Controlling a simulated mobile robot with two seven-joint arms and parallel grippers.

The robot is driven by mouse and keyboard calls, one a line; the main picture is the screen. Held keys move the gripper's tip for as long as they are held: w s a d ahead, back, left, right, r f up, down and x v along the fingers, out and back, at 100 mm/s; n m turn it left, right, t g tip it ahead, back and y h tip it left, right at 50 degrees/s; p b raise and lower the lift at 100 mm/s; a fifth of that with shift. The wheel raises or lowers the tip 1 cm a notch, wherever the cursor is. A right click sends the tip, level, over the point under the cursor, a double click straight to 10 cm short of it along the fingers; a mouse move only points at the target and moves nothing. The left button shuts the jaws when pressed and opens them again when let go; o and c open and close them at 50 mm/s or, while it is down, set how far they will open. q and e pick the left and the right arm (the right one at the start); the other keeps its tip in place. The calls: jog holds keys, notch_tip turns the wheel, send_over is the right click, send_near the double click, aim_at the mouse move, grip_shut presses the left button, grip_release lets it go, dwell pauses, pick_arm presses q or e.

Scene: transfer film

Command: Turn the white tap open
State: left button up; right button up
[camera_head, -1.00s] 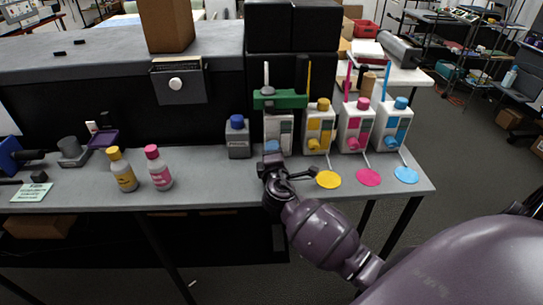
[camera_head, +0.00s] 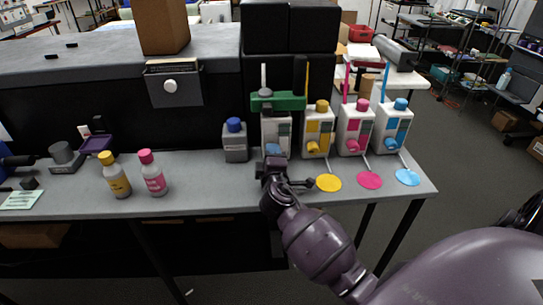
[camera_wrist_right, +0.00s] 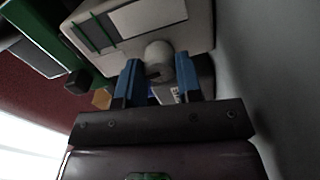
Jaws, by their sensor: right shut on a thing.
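The white tap (camera_wrist_right: 158,55) is a round pale knob low on the front of a white container (camera_wrist_right: 135,22). In the head view this container (camera_head: 277,126) stands at the left end of the row of white containers, under a green piece. My right gripper (camera_wrist_right: 159,84) has its blue fingers on either side of the tap and is shut on it. In the head view my right gripper (camera_head: 273,155) reaches the container's front from below and hides the tap. My left gripper is in neither view.
Containers with yellow (camera_head: 313,147), magenta (camera_head: 350,142) and blue (camera_head: 387,137) taps stand to the right, with coloured discs before them. A grey bottle (camera_head: 235,143) stands close on the left. Yellow (camera_head: 115,180) and pink (camera_head: 154,178) bottles stand further left. The table's front edge is clear between.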

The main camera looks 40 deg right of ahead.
jog(key=o, duration=0.9)
jog(key=shift+o, duration=0.2)
jog(key=shift+s, duration=0.1)
jog(key=v, duration=1)
jog(key=shift+s+a, duration=0.2)
jog(key=shift+s, duration=0.1)
